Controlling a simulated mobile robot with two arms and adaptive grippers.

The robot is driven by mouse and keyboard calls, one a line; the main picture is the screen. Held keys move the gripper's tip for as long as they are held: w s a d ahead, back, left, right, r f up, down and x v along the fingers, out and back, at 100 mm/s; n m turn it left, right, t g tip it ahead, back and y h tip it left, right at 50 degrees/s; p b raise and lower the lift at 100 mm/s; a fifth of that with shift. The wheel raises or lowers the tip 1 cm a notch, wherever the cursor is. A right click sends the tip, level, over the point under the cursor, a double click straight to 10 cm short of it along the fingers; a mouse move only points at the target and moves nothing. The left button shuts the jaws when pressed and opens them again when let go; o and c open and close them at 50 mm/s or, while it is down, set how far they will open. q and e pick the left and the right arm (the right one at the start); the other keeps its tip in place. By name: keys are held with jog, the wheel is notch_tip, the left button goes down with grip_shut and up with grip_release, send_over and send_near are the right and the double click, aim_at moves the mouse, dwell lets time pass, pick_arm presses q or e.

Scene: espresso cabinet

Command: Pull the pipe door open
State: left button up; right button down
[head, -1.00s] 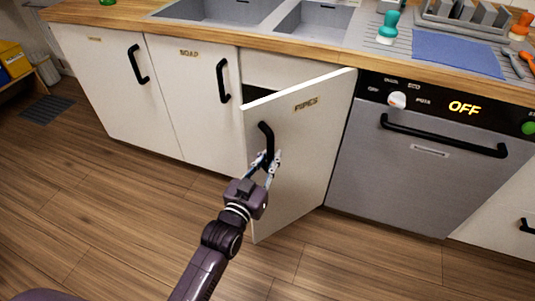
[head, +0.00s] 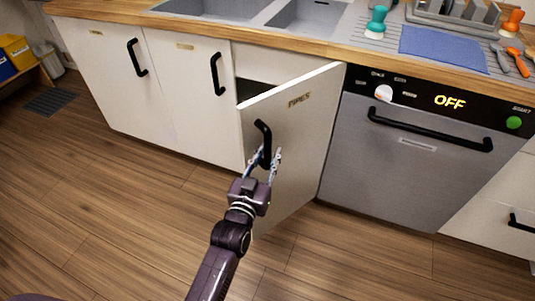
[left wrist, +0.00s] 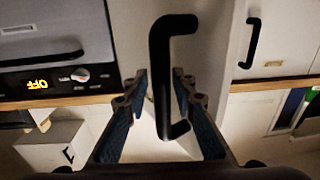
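The white cabinet door labelled PIPES (head: 297,150) stands partly open, swung out from its right side next to the dishwasher. Its black bar handle (head: 264,142) is upright near the free edge. My left gripper (head: 265,164) is at the lower part of this handle. In the left wrist view the handle (left wrist: 160,75) runs between the two fingers of my left gripper (left wrist: 160,82). The fingers are spread, one on each side, with gaps beside the bar. The cabinet inside is mostly hidden by the door. My right gripper is not in view.
The dishwasher (head: 410,150) with an OFF display stands right of the door. The shut SOAP door (head: 190,110) and another shut door (head: 110,75) are to the left. The wooden floor (head: 120,220) in front is clear. The counter above holds sinks and a blue mat (head: 443,48).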

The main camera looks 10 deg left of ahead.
pick_arm(q)
jog(key=shift+o, duration=0.4)
jog(key=s+a, duration=0.2)
jog(key=s, duration=0.9)
jog(key=shift+s+a, duration=0.15)
jog(key=shift+s, duration=0.25)
jog(key=shift+c, duration=0.4)
